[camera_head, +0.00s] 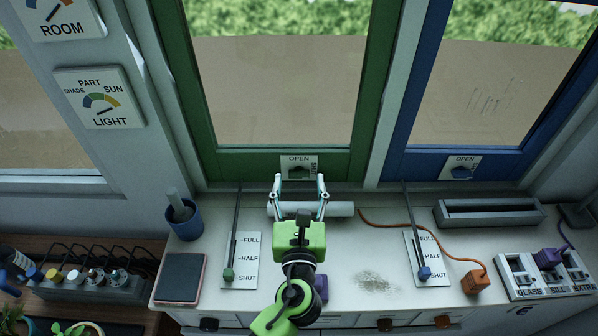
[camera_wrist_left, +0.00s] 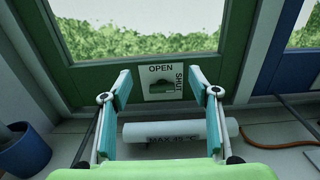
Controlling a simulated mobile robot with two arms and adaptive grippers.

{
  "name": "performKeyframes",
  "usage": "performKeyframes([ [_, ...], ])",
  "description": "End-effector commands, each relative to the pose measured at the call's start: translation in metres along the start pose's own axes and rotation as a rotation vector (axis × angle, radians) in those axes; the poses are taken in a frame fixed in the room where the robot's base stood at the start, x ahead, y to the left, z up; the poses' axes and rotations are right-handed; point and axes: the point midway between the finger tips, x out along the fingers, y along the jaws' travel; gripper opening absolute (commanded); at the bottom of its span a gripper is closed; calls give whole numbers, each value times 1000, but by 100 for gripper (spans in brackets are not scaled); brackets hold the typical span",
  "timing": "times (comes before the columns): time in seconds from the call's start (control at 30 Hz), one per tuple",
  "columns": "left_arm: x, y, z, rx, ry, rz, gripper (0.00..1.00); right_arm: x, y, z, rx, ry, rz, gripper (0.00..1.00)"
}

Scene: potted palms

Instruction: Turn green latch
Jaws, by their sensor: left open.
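The green latch (camera_wrist_left: 161,86) sits on a white plate marked OPEN at the top and SHUT up its right side, on the bottom rail of the green window frame (camera_wrist_left: 95,78). In the head view the plate (camera_head: 299,160) is partly hidden behind my gripper. My left gripper (camera_head: 299,182) is open, with its fingers spread; in the wrist view its fingertips (camera_wrist_left: 160,82) appear to either side of the plate. Nothing is between the fingers. How far the tips are from the plate I cannot tell. My right gripper is not in view.
A white roll marked MAX (camera_wrist_left: 178,131) lies on the sill below the gripper. Levers with green (camera_head: 228,273) and blue (camera_head: 424,272) knobs stand left and right. A blue pot (camera_head: 184,220), an orange plug (camera_head: 475,281) and a blue window latch (camera_head: 461,172) are nearby.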

Motion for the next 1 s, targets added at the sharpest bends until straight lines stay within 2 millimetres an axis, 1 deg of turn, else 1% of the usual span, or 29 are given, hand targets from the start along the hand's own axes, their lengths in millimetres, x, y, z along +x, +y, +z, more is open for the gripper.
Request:
performKeyframes([
  [0.03,0,0,-12,-1,1,0,56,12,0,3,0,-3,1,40],
  [0.17,0,0,-28,-1,1,1,56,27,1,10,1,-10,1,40],
  [0.37,0,0,-50,-2,1,1,56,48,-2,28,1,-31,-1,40],
  [0.53,0,0,-66,-2,1,1,56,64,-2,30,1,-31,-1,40],
  [0.67,3,0,-68,-2,0,1,56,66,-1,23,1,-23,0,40],
  [0.77,12,1,-66,-1,-1,2,56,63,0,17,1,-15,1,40],
  [1.0,50,0,-64,-1,-1,2,56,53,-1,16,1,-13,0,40],
])
